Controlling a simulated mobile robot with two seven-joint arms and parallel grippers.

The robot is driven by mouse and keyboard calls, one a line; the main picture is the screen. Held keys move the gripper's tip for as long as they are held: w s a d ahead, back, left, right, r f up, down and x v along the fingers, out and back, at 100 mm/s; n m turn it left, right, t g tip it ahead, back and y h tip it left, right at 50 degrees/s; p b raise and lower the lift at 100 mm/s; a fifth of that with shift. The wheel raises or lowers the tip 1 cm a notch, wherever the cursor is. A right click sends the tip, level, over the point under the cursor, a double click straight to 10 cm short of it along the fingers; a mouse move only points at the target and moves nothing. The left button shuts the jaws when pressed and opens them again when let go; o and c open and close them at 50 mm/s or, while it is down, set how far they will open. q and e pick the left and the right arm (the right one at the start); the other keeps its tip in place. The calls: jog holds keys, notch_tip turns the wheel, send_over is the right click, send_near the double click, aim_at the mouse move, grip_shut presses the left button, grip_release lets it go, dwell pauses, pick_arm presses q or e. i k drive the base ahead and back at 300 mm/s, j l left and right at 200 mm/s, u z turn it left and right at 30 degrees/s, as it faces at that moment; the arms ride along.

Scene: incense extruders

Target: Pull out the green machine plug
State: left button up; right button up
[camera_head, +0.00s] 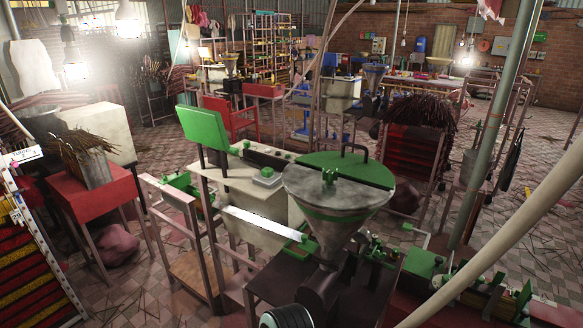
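The green machine stands in the middle of the camera_head view. Its grey hopper (328,212) has a green lid (340,168) with a dark handle. A green tilted panel (203,127) rises at the left behind it, above a pale cabinet top (243,174). A white strip (262,223) runs from the cabinet toward the hopper. I cannot make out a plug or its socket on the machine. Neither of my grippers shows in this view.
A red table (92,195) with a bundle of sticks stands at the left. A red rack (410,160) of sticks is behind right. A pale slanting pole (510,232) and a grey-green pole (493,130) cross the right side. Tiled floor is open at the left front.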

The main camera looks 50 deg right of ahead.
aim_at(267, 172)
jog(key=i+z, duration=0.25)
jog(key=z, duration=0.2)
jog(key=i+j+z, duration=0.25)
jog(key=z, duration=0.2)
jog(key=i+j+z, duration=0.2)
jog(key=z, duration=0.2)
jog(key=i+j+z, duration=0.3)
jog(key=z, duration=0.15)
jog(key=i+j+z, duration=0.25)
jog(key=j+z, duration=0.15)
jog(key=j, duration=0.2)
